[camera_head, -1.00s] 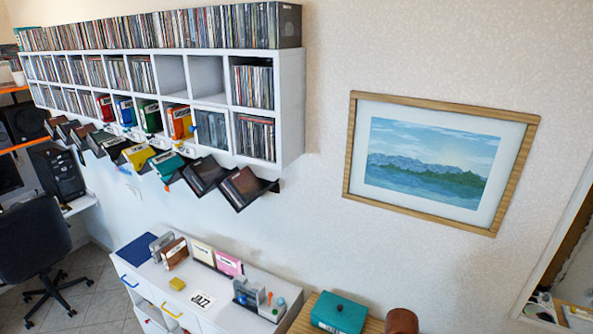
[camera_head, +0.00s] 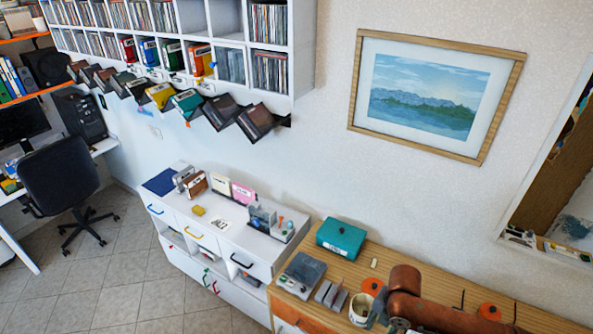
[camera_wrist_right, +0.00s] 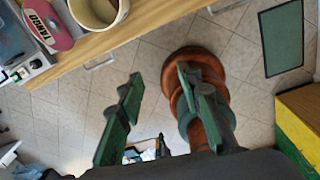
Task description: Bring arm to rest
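My arm (camera_head: 410,300), copper-brown, shows at the lower right of the head view, in front of the wooden cabinet top. Only tiled floor shows between the fingertips, and nothing is held. The wooden cabinet edge (camera_wrist_right: 130,38) lies beyond the fingertips, apart from them. My left gripper is in neither view.
The wooden cabinet (camera_head: 385,258) carries a teal box (camera_head: 341,238), a cup (camera_head: 361,309) and orange round items. A white cabinet (camera_head: 215,232) stands left of it, below the wall shelves (camera_head: 303,50). An office chair (camera_head: 62,182) stands at left. Tiled floor (camera_head: 110,285) is open between.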

